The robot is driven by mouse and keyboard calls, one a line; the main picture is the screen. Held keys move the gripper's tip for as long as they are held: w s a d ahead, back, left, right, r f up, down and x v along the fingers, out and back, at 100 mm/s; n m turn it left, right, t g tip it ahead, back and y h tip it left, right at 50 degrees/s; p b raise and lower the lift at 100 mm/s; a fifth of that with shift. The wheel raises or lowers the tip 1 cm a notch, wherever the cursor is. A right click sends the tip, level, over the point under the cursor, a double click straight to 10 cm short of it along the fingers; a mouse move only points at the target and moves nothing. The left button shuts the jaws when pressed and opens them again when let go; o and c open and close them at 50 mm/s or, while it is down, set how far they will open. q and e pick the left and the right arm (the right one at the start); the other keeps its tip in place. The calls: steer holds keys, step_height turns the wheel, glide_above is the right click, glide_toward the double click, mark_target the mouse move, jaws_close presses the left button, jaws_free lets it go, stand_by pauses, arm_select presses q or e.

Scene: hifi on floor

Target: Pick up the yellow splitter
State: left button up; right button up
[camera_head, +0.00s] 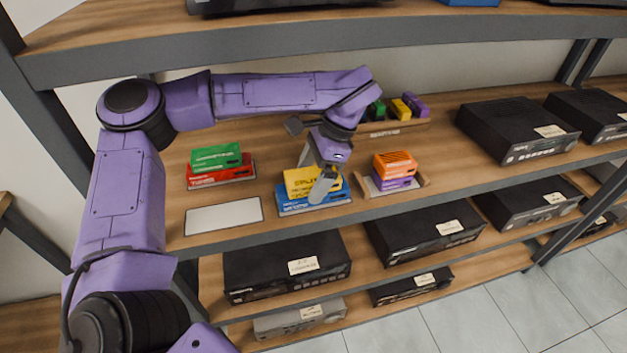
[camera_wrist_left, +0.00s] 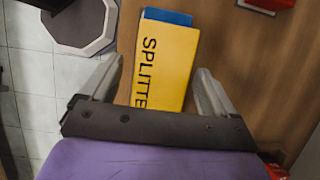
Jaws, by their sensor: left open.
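The yellow splitter (camera_head: 300,182) is a small box lying on top of a blue box (camera_head: 293,206) on the middle shelf. In the left wrist view the splitter (camera_wrist_left: 165,65), lettered "SPLITTE…", lies between the two fingers, with a strip of the blue box (camera_wrist_left: 168,17) showing past its far end. My left gripper (camera_head: 322,182) is open and points down at the splitter in the head view. In the left wrist view the left gripper (camera_wrist_left: 160,85) has a finger on each side of it, with gaps visible. My right gripper is not in view.
A green box (camera_head: 216,156) on a red box (camera_head: 222,177) stands to the left, behind a blank white card (camera_head: 224,216). An orange box (camera_head: 395,164) on a purple one stands close on the right. Black hi-fi units (camera_head: 515,129) fill the shelf's right. The upper shelf (camera_head: 330,42) overhangs the back.

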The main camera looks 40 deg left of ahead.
arm_select(q)
steer(key=shift+f+b, duration=0.3)
steer(key=shift+b, duration=0.15)
stand_by(0.4)
steer(key=c, duration=1.2)
